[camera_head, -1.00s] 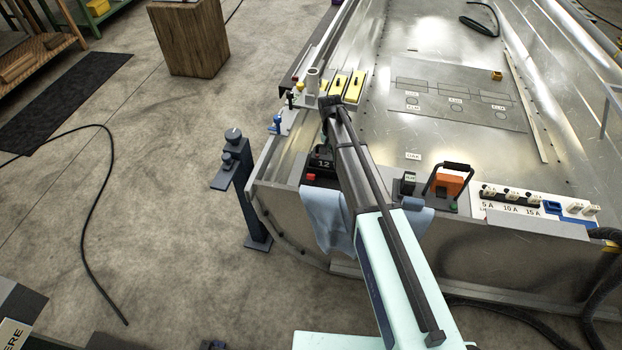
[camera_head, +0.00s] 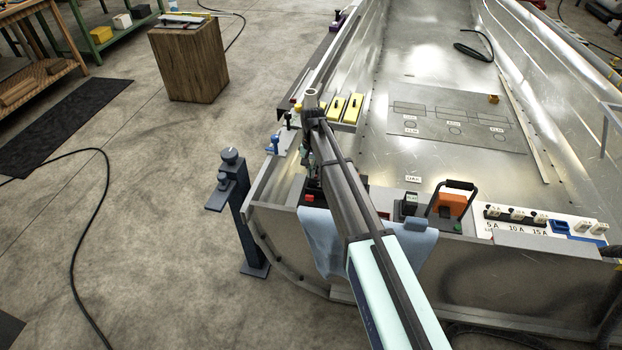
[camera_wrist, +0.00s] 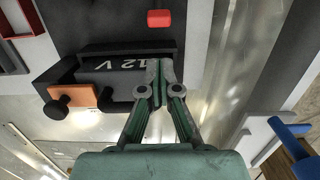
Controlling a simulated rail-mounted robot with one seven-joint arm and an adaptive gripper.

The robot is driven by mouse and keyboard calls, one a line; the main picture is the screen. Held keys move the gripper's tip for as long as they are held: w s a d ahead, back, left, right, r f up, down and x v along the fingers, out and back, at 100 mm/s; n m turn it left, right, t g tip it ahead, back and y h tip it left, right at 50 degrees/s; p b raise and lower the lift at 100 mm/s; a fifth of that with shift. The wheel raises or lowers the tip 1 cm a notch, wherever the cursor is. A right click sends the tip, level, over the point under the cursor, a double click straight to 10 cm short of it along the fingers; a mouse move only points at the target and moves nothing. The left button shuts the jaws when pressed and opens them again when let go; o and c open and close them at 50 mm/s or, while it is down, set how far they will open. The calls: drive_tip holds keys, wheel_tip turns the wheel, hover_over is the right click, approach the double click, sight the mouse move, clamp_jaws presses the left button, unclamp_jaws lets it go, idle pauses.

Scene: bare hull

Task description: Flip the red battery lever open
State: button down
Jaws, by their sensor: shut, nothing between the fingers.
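A small red block (camera_wrist: 160,18), likely the lever's grip, shows at the top of the wrist view on a dark panel. In the head view a red piece (camera_head: 309,197) shows at the front left of the hull. A black box marked 12 V (camera_wrist: 120,66) lies beside my gripper (camera_wrist: 158,68). My gripper is shut and empty, its tips over or against the box's edge and apart from the red block. I cannot tell if it touches the box. In the head view my arm hides most of the box.
An orange piece with a black knob (camera_wrist: 72,100) sits left of the box in the wrist view. A blue lever (camera_wrist: 288,130) is at the right. In the head view a blue cloth (camera_head: 318,238) hangs over the hull edge, and an orange block (camera_head: 452,204) stands under a black handle.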

sight(311, 190)
drive_tip(key=f, duration=0.6)
drive_tip(key=s+f+p, duration=0.1)
drive_tip(key=f, duration=0.2)
drive_tip(key=shift+s, duration=0.1)
